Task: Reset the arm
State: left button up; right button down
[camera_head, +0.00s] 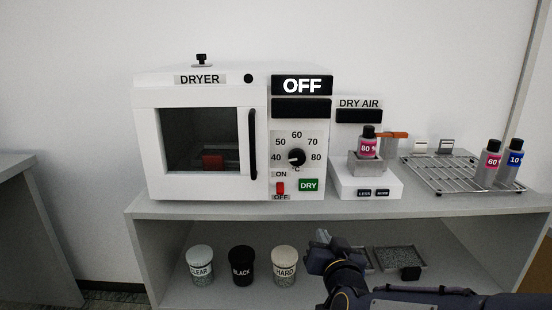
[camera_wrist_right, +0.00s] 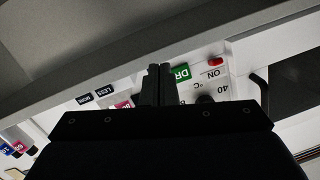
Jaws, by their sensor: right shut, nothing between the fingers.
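My right gripper (camera_head: 321,240) is in front of the bench at the lower middle right of the head view, its arm coming in from the right. In the right wrist view its two dark fingers (camera_wrist_right: 157,84) are together with nothing between them. It touches no object that I can see. The left gripper is not in either view. The white dryer (camera_head: 200,85) stands on the bench top with its door closed. Its display (camera_head: 302,85) reads OFF. The red switch (camera_head: 280,188) and the green DRY button (camera_head: 308,185) are on its front panel; the button also shows in the right wrist view (camera_wrist_right: 180,73).
A dry air unit (camera_head: 366,190) holds a pink-labelled 80 bottle (camera_head: 368,142). A wire rack (camera_head: 436,176) at right carries bottles 60 (camera_head: 490,162) and 10 (camera_head: 514,160). On the lower shelf stand jars CLEAR (camera_head: 201,266), BLACK (camera_head: 241,266) and HARD (camera_head: 284,266), with trays behind my gripper.

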jog(key=s+d+f+g+y, duration=0.1)
jog(key=s+d+f+g, duration=0.25)
jog(key=s, duration=0.65)
jog(key=s+d+f+g, duration=0.3)
jog(key=s+g, duration=0.1)
jog(key=s, duration=0.6)
jog(key=s+d+f+g+y, duration=0.1)
jog(key=s+d+f+g, duration=0.2)
jog(key=s, duration=0.8)
notch_tip(320, 180, up, 24)
jog(key=p, duration=2.3)
jog(key=shift+f+g, duration=0.15)
jog(key=shift+g, duration=0.2)
jog(key=shift+d, duration=0.1)
